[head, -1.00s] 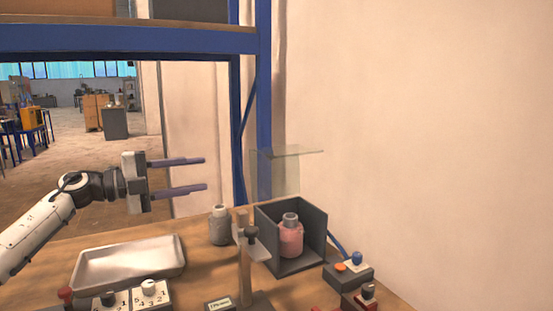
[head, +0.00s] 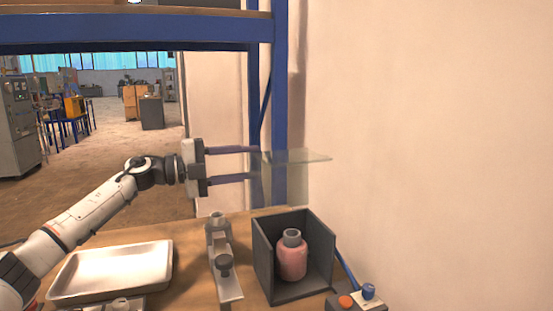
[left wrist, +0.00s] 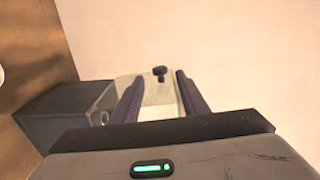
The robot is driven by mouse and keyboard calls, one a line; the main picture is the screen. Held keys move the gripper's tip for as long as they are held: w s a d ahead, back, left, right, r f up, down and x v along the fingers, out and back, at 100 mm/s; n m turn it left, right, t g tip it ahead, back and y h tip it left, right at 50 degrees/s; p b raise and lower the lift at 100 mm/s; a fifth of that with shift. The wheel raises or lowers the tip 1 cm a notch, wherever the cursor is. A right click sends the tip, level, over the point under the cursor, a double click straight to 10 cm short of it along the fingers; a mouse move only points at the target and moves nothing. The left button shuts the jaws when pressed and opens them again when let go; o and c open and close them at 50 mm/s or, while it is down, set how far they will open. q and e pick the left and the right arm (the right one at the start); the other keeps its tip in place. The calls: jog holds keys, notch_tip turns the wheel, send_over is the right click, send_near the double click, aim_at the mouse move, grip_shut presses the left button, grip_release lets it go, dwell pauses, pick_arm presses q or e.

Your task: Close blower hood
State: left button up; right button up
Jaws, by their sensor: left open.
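The blower hood is a clear, pale greenish panel (head: 308,156) standing raised above an open dark grey box (head: 262,262). A pink bottle (head: 291,262) with a grey neck stands upright in the box. My left gripper (head: 254,164) is open and empty, its two dark fingers pointing right at the hood's left edge; I cannot tell if they touch it. In the left wrist view the hood (left wrist: 152,108) shows between and beyond the fingers, with a dark knob ahead and the dark box (left wrist: 50,112) to the left. My right gripper is not in view.
A metal tray (head: 110,270) lies at the left on the wooden bench. A grey bottle (head: 217,222) and a stand with a dark knob (head: 225,265) are left of the box. A control box with orange and blue buttons (head: 357,300) is at front right. A blue frame post (head: 280,100) rises behind.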

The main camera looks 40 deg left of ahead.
aim_at(287, 186)
pick_arm(q)
jog(key=p+x, duration=0.2)
jog(key=x, duration=0.4)
jog(key=shift+w+r, duration=0.15)
jog(key=shift+w+d, duration=0.35)
jog(key=shift+w, duration=0.15)
grip_shut()
